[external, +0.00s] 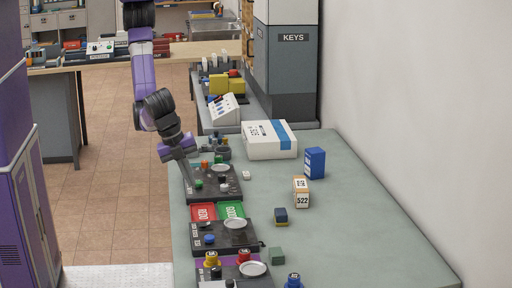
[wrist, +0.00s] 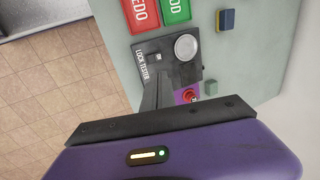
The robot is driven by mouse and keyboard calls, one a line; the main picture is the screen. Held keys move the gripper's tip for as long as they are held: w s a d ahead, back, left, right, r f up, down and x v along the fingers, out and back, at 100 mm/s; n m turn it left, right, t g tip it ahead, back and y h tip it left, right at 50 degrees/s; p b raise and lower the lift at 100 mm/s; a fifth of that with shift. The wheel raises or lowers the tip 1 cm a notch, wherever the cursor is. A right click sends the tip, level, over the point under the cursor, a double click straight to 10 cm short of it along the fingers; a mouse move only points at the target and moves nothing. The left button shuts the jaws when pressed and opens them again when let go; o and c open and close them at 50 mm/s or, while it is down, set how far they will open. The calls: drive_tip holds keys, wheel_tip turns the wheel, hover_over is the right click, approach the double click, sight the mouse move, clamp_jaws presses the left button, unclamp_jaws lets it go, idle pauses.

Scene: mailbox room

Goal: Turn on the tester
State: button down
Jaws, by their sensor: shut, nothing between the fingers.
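The dark panel marked LOCK TESTER (wrist: 143,50) has a round silver plate (wrist: 187,47) and a small pale square (wrist: 155,57) on a raised dark part. In the external view this panel (external: 240,246) lies on the near side of the red and green trays, with a blue button (external: 209,239) at its left. My gripper (external: 188,186) is shut and empty, pointing down at the left edge of another dark panel (external: 226,193) farther back, which has a green button (external: 199,184). In the wrist view its dark fingers (wrist: 160,72) cover part of the LOCK TESTER panel. Contact cannot be told.
The red REDO tray (external: 203,212) and green tray (external: 231,209) lie between the panels. A purple mat (external: 237,285) with yellow and red knobs is nearer. A white box (external: 270,139), blue box (external: 315,163) and small blocks stand right. The table's right side is mostly clear.

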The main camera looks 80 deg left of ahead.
sight(209, 223)
drive_tip(key=shift+f, duration=0.15)
drive_tip(key=b+x, duration=0.7)
drive_tip(key=x, duration=0.6)
drive_tip(key=shift+w+f, duration=0.2)
drive_tip(key=shift+f, duration=0.15)
drive_tip(key=shift+w+f, duration=0.1)
drive_tip(key=shift+f, duration=0.05)
drive_tip(key=shift+s+p, duration=0.55)
drive_tip(key=shift+s, duration=0.3)
